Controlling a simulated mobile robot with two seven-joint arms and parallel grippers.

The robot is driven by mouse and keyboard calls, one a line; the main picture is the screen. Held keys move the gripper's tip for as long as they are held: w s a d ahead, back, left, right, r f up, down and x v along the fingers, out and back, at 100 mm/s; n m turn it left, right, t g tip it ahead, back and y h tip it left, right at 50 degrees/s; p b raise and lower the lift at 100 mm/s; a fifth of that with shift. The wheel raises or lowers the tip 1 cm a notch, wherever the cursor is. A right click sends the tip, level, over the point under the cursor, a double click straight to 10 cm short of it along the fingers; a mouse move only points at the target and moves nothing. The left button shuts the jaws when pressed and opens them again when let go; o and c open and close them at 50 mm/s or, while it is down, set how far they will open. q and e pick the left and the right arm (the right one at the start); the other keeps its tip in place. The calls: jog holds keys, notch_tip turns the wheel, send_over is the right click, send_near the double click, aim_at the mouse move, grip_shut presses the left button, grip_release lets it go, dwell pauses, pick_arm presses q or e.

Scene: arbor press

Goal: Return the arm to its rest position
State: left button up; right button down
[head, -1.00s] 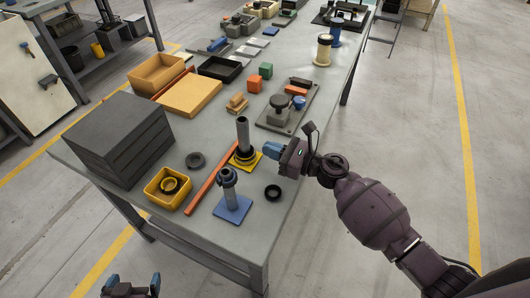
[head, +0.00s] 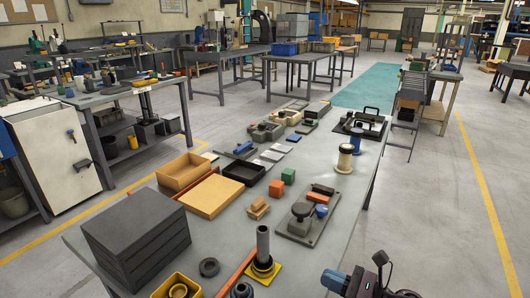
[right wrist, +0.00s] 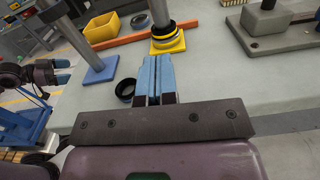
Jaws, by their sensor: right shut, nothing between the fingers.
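My right gripper (head: 335,281) is at the bottom right of the head view, beside the table's right edge. Its blue fingers are together and empty; they also show in the right wrist view (right wrist: 157,78). Ahead of them is a yellow base with a grey post (head: 263,247), with rings around the post's foot. A blue base with a grey post (right wrist: 100,70) stands to the left in the right wrist view. A black ring (right wrist: 125,90) lies on the table just left of the fingers. My left gripper (right wrist: 62,71) shows at the left there, fingers apart, away from the table.
On the table (head: 225,262) are dark stacked slabs (head: 137,240), a yellow bin (head: 176,287), a grey fixture plate (head: 309,222), and cardboard trays (head: 211,195). A cream spool (head: 345,158) stands near the right edge. Floor to the right is clear.

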jog(key=w+d+r+m+t+h, duration=0.1)
jog(key=w+d+m+t+h, duration=0.2)
jog(key=m, duration=0.8)
jog(key=d+r+m+t+h, duration=0.2)
jog(key=m+t+h, duration=0.25)
jog(key=m, duration=0.75)
jog(key=s+d+f+m+g+h, duration=0.2)
jog(key=s+f+m+g+h, duration=0.1)
jog(key=s+f+m, duration=0.6)
jog(key=s+d+f+m+g+h, duration=0.3)
jog(key=s+f+m, duration=0.6)
jog(key=s+m, duration=0.4)
jog(key=shift+s+f+h, duration=0.25)
jog(key=shift+s+h, duration=0.15)
jog(key=shift+h, duration=0.45)
